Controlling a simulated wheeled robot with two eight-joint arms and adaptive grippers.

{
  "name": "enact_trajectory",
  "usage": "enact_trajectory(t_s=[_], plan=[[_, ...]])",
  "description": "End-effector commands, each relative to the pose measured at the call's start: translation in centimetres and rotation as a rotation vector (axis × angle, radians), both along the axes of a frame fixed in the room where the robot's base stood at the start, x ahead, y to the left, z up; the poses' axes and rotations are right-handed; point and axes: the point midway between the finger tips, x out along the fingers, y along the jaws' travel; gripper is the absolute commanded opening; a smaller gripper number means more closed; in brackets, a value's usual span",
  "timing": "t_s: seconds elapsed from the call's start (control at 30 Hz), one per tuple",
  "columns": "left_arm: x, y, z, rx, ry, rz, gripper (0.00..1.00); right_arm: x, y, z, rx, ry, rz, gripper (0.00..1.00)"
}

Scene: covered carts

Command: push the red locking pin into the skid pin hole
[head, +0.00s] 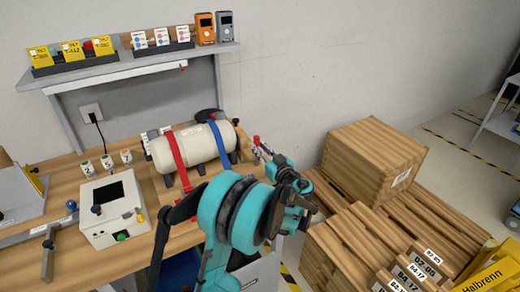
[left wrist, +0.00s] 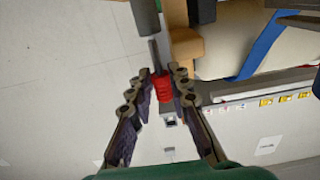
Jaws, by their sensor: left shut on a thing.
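The red locking pin (left wrist: 161,88) is held between the fingers of my left gripper (left wrist: 160,90) in the left wrist view. Its grey shank (left wrist: 153,54) points away from the gripper, toward a grey cylindrical part (left wrist: 146,18). Whether the shank touches that part I cannot tell. In the head view my left gripper (head: 263,149) is shut on the pin, whose red top (head: 256,140) stands up beside the right end of the cream tank (head: 190,145). The tank lies strapped down on the bench. I cannot make out the skid pin hole. My right gripper is not in view.
A red strap (head: 178,160) and a blue strap (head: 220,142) cross the tank. A white box with a dark screen (head: 112,210) stands on the wooden bench at left. A shelf (head: 130,66) runs above the bench.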

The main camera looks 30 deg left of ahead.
Motion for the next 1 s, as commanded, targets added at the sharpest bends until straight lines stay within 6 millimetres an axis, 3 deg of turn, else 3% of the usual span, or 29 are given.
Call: enact_trajectory(t_s=[0.4,1.0], plan=[[-0.01,0.00,-0.88,0.000,0.000,0.000,0.00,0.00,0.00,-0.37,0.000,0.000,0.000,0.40],[0.01,0.00,0.03,0.000,0.000,0.000,0.00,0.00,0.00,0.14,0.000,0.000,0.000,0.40]])
